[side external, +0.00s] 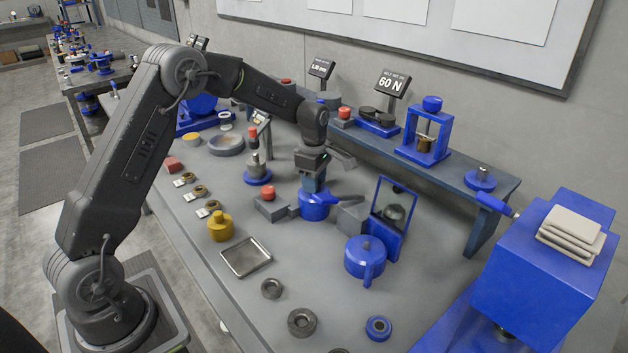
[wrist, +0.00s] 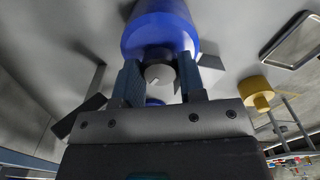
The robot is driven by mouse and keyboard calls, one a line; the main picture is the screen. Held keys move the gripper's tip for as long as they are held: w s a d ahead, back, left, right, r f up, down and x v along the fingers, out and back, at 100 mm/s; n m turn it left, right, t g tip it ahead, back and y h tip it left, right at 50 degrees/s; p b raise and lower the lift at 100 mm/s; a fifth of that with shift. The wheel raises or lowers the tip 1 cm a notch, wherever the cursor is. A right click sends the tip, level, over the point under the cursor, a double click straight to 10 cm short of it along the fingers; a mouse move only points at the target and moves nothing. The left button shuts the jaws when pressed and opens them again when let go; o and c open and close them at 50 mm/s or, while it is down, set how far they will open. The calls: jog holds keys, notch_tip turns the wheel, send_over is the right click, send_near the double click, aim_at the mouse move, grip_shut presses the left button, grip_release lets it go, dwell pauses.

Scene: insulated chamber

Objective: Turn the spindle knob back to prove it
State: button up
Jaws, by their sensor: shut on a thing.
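My gripper (side external: 314,187) points straight down over a round blue fixture (side external: 316,208) in the middle of the bench. In the wrist view my gripper (wrist: 160,72) has its two blue fingers on either side of a small grey round knob (wrist: 158,76) with a short slot-like mark. I take this to be the spindle knob, and the jaws are shut on it. The blue body (wrist: 158,25) of the fixture lies just beyond the knob. In the side view the knob is hidden by the fingers.
Grey blocks (side external: 351,217) stand close beside the fixture, one with a red button (side external: 268,193). A blue-framed mirror (side external: 393,217) and blue lidded pot (side external: 366,258) are to the right. A yellow weight (side external: 220,226) and metal tray (side external: 246,257) sit at front left.

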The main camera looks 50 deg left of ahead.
jog(key=m, duration=0.4)
jog(key=shift+m, duration=0.3)
jog(key=m, duration=0.3)
jog(key=shift+m, duration=0.4)
jog(key=m, duration=1.9)
jog(key=shift+m, duration=2.1)
